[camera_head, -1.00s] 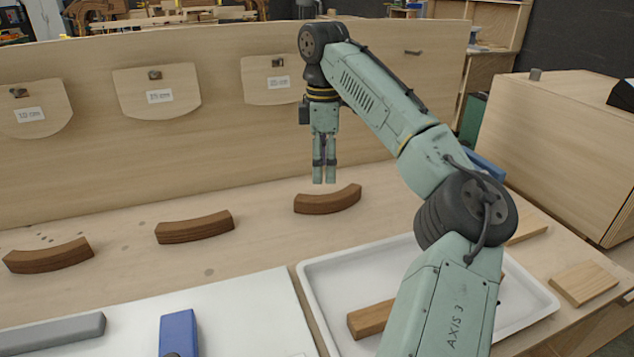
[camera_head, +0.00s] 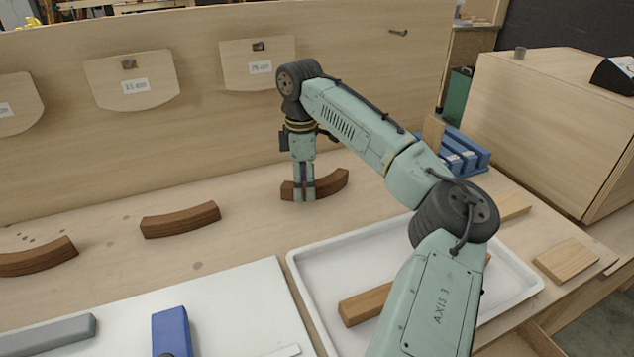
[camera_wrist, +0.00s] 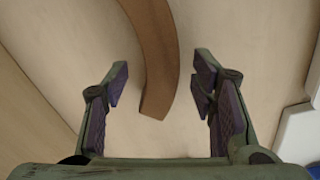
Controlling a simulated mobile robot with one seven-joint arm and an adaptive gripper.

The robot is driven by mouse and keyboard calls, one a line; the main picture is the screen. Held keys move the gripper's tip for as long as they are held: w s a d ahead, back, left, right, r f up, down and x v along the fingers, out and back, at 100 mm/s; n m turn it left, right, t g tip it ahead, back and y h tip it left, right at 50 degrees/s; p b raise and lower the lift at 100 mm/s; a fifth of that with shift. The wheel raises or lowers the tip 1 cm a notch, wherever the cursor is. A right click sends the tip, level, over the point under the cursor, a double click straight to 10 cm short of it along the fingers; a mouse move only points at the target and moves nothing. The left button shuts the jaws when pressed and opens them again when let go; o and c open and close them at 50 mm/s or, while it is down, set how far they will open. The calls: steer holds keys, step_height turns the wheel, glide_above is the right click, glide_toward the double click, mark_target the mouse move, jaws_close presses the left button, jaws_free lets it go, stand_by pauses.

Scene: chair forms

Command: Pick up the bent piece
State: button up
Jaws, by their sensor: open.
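Three dark brown bent pieces lie in a row on the wooden bench: one at the left (camera_head: 38,257), one in the middle (camera_head: 180,219), and one at the right (camera_head: 332,184). My gripper (camera_head: 304,196) points down at the left part of the right-hand bent piece and hides some of it. In the wrist view this bent piece (camera_wrist: 158,55) runs in from the top, and its near end lies between my two open fingers (camera_wrist: 162,80). Gaps show on both sides, so the fingers appear clear of the wood. Its far end is cut off there.
A white tray (camera_head: 300,268) with a straight wooden block (camera_head: 362,305) stands in front, partly behind my arm. A white board (camera_head: 245,285) holds a grey bar (camera_head: 45,335) and a blue block (camera_head: 172,330). A wooden back panel (camera_head: 210,140) rises behind the pieces.

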steer(key=shift+f, duration=0.4)
steer(key=shift+c, duration=0.2)
jaws_close()
